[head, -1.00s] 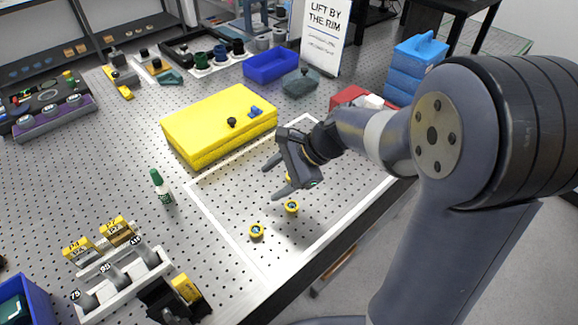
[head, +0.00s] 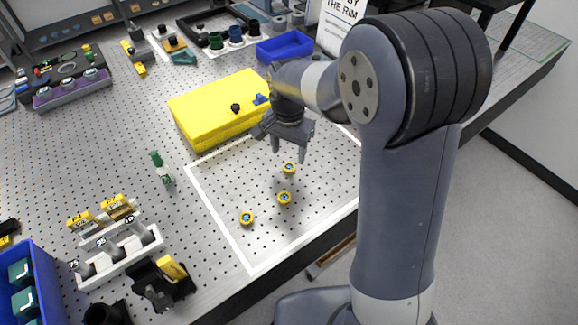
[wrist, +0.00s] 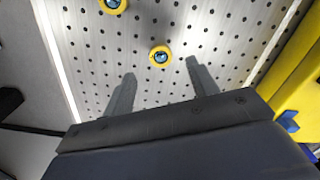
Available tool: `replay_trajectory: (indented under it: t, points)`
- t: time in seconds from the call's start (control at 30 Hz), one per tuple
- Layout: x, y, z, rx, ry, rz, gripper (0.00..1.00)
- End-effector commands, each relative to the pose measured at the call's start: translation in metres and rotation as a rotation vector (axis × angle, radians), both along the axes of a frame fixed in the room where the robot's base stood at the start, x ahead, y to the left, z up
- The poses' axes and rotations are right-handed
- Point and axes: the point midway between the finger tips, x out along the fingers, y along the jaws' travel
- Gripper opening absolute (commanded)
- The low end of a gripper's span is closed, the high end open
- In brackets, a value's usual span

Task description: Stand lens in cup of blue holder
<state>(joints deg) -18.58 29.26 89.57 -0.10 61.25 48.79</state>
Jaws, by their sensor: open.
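Three small yellow-rimmed lenses with blue centres lie apart on the perforated table inside a white outline: a front one (head: 247,218), a middle one (head: 284,198) and a rear one (head: 289,168). My gripper (head: 289,154) points down, open and empty, above and close to the rear lens. In the wrist view one lens (wrist: 160,55) shows just beyond and between the open fingertips (wrist: 160,70), and another lens (wrist: 113,5) is at the top edge. A dark blue cup (head: 236,35) stands in a row at the back; I cannot tell if it is the blue holder.
A yellow case (head: 215,112) lies left of my gripper, with a blue piece (head: 262,99) on top. A blue bin (head: 283,47) is behind. A white rack (head: 118,255) and another blue bin (head: 45,270) are front left.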

Motion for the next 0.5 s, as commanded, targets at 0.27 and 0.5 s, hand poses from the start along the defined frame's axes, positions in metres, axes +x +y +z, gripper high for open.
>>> replay_trajectory:
  t: [0.27,0.5]
  points:
    - [0.001,-0.001,-0.025,0.000,0.004,-0.001,0.56]
    - [0.002,-0.002,-0.054,0.001,0.002,-0.001,0.56]
